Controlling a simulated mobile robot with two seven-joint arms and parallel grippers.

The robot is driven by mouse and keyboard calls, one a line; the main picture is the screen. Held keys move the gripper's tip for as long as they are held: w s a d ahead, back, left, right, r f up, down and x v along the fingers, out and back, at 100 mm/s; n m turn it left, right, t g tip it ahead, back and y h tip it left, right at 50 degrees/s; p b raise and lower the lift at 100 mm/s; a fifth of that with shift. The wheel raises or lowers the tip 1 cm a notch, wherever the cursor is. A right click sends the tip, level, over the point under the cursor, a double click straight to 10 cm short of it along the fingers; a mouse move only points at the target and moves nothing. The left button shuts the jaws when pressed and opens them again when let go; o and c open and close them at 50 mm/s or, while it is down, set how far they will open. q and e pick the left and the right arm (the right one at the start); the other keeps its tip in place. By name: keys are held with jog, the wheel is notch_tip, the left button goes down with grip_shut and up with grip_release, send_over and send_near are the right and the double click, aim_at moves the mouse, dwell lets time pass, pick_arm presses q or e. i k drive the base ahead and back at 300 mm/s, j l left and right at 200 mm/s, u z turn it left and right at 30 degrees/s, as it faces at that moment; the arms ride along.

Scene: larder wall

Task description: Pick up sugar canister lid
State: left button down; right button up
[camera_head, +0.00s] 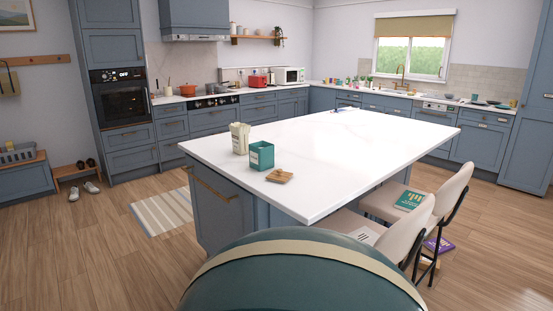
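A wooden lid (279,176) lies flat on the white island top (330,150), near its front left edge. Just behind it stands a teal canister (261,156) with a light label and an open-looking top. A cream box-shaped container (240,139) stands behind and left of the teal canister. The label text is too small to read, so I cannot tell for sure which one is the sugar canister. Neither of my grippers is in view.
Two beige chairs (426,192) stand at the island's right side, one with a green book (411,196) on its seat. A striped rug (163,213) lies left of the island. The island top right of the lid is clear.

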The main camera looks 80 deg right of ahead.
aim_at(278, 175)
jog(key=z, duration=2.5)
jog(key=i+j, duration=0.3)
jog(key=j, duration=0.2)
jog(key=i+j, duration=0.35)
jog(key=j+z, duration=0.05)
jog(key=j, duration=0.05)
